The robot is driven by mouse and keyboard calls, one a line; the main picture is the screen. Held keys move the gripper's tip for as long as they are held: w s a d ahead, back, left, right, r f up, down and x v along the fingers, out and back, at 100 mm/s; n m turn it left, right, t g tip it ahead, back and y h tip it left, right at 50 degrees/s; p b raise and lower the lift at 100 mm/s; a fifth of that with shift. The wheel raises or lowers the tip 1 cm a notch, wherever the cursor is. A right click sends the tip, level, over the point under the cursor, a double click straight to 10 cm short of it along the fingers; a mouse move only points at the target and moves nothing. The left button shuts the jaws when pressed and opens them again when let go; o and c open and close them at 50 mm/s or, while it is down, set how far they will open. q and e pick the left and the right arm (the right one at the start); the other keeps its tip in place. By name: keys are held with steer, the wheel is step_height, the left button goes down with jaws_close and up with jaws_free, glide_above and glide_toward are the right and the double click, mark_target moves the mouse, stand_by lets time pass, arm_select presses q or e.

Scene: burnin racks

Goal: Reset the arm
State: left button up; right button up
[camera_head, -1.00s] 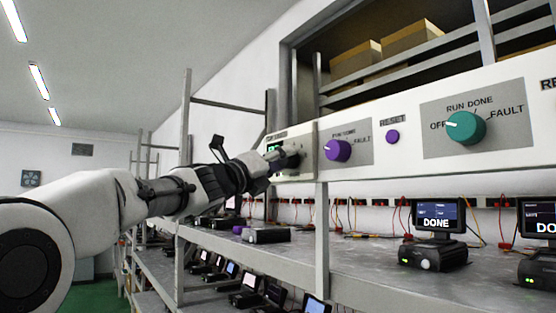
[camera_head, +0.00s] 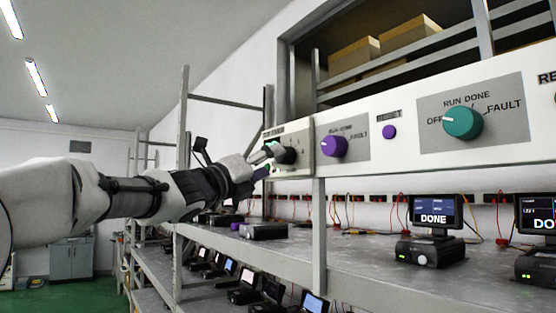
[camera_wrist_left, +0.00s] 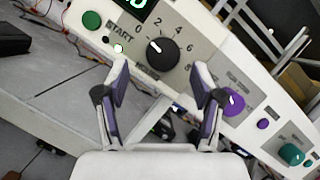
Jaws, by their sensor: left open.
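My left arm reaches in from the left in the head view, with the left gripper (camera_head: 266,163) in front of the small timer panel at the left end of the control strip. In the left wrist view the left gripper (camera_wrist_left: 158,85) is open, with nothing between its fingers. A black knob (camera_wrist_left: 162,51) with a numbered dial lies just beyond the fingertips, and I see no contact. A green START button (camera_wrist_left: 92,20) is to its left. A purple knob (camera_wrist_left: 232,104) is behind the right finger. My right gripper is not in view.
The white control strip (camera_head: 400,148) also carries a purple knob (camera_head: 334,146), a small purple reset button (camera_head: 389,132) and a teal knob (camera_head: 462,123). Below it, a metal shelf (camera_head: 350,262) holds devices, one a monitor reading DONE (camera_head: 434,212). Open air lies left of the rack.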

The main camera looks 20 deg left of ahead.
arm_select(q)
steer(key=v, duration=0.3)
steer(key=shift+s, duration=0.2)
steer(key=shift+w+f, duration=0.1)
steer(key=shift+w, duration=0.1)
